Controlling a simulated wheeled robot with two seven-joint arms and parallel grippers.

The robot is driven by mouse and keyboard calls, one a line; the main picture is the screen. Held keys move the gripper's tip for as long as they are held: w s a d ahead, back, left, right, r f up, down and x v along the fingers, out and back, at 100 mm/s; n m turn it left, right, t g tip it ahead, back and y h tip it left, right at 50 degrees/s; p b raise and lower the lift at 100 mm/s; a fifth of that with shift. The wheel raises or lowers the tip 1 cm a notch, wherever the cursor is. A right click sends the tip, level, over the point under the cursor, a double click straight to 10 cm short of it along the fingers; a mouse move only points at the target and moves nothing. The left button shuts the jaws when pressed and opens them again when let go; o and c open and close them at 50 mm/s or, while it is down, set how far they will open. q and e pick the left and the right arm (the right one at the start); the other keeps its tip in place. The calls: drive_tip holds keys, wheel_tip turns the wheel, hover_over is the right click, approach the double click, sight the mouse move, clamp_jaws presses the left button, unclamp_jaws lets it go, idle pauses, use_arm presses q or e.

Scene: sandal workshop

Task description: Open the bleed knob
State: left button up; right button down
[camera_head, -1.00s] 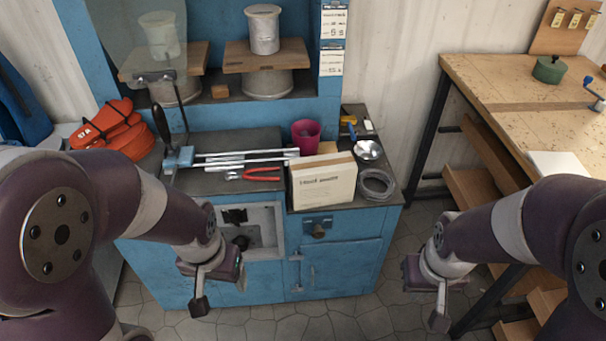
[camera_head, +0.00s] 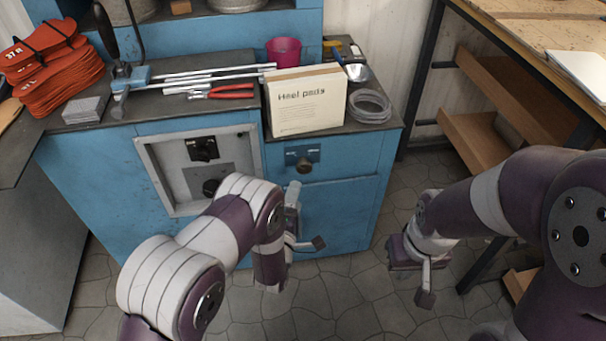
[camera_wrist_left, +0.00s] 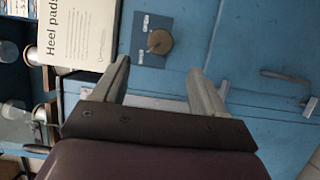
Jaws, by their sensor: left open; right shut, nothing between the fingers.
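A round brownish knob (camera_head: 304,165) sits on a small dark-blue labelled plate on the front of the blue cabinet, below the heel pads box. In the left wrist view the knob (camera_wrist_left: 159,41) shows ahead of the two fingers, between their lines and apart from them. My left gripper (camera_head: 292,194) is open and empty, just below the knob in the head view; its fingers (camera_wrist_left: 160,72) frame the area below the plate. My right gripper (camera_head: 398,250) is shut and empty, over the floor right of the cabinet; its fingertips are hard to make out.
The heel pads box (camera_head: 306,101) stands at the cabinet-top edge above the knob. A coil of wire (camera_head: 369,107) and red pliers (camera_head: 231,90) lie nearby. A recessed panel (camera_head: 153,164) with a black knob is to the left. A workbench (camera_head: 520,30) stands at right.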

sight(304, 170)
use_arm(q)
drive_tip(key=b+x, duration=0.2)
drive_tip(key=x, duration=0.7)
drive_tip(key=shift+w+f, duration=0.15)
drive_tip(key=shift+w, duration=0.5)
drive_tip(key=c, duration=1)
